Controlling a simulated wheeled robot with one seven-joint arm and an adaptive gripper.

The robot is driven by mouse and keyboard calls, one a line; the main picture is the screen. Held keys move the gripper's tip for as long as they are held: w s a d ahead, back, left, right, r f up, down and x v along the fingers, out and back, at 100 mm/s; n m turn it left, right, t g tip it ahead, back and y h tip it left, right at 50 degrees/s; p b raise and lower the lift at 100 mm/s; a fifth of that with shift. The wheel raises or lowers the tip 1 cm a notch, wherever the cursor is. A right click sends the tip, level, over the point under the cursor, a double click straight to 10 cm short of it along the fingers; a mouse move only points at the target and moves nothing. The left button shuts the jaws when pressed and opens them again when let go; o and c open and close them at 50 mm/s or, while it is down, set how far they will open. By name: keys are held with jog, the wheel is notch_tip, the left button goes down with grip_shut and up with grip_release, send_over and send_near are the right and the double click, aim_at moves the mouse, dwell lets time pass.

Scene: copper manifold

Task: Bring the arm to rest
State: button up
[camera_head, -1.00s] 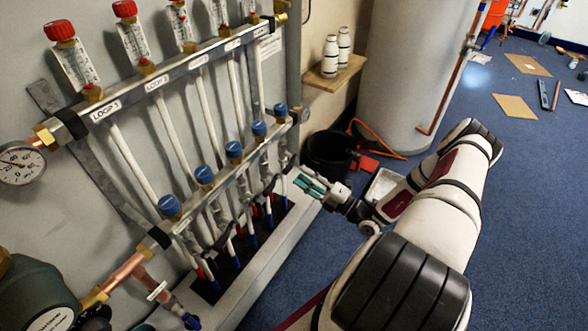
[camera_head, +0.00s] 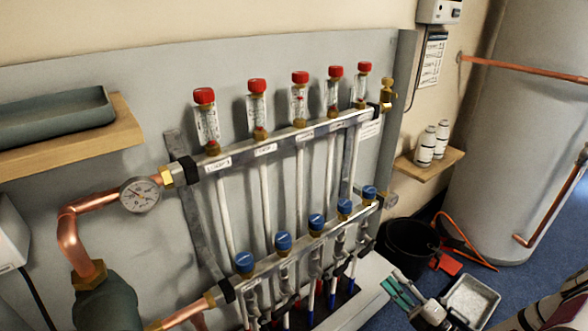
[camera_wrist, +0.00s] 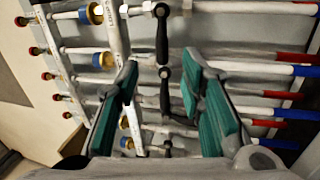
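My gripper (camera_head: 402,291) shows at the lower right of the head view, in front of the lower right end of the manifold. In the wrist view my gripper (camera_wrist: 165,88) has its two green-padded fingers apart, with nothing held between them. The manifold's upper bar (camera_head: 285,137) carries several red-capped flow meters, and its lower bar (camera_head: 300,247) carries several blue caps. In the wrist view, white pipes and black-handled valves (camera_wrist: 162,35) lie beyond the fingers. Most of my arm is outside the head view.
A black bucket (camera_head: 408,248) and a metal tray (camera_head: 468,300) stand on the floor near my gripper. A small wooden shelf (camera_head: 430,168) holds two white bottles. A white cylinder tank (camera_head: 510,140) stands at right. A pressure gauge (camera_head: 140,194) is at left.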

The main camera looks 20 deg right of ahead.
jog(key=a+r+n+g+y, duration=0.4)
jog(key=a+r+n+g, duration=0.35)
jog(key=r+n, duration=0.4)
jog(key=a+r+n+g+y, duration=0.4)
jog(key=a+r+n+g, duration=0.3)
jog(key=r+n+g, duration=0.35)
jog(key=s+a+r+n+g+h, duration=0.45)
jog(key=s+a+r+n, duration=0.45)
jog(key=n, duration=0.4)
jog(key=s+a+r+n+t+h, duration=0.1)
jog(key=s+r+n+t+h, duration=0.35)
jog(key=s+n+h, duration=0.9)
jog(key=s+r+n+t+y+p, duration=0.2)
jog(key=s+r+y+p, duration=0.1)
jog(key=r+p, duration=2.3)
notch_tip(320, 180, up, 4)
jog(key=shift+d+f+t, duration=0.1)
jog(key=shift+d+t, duration=0.2)
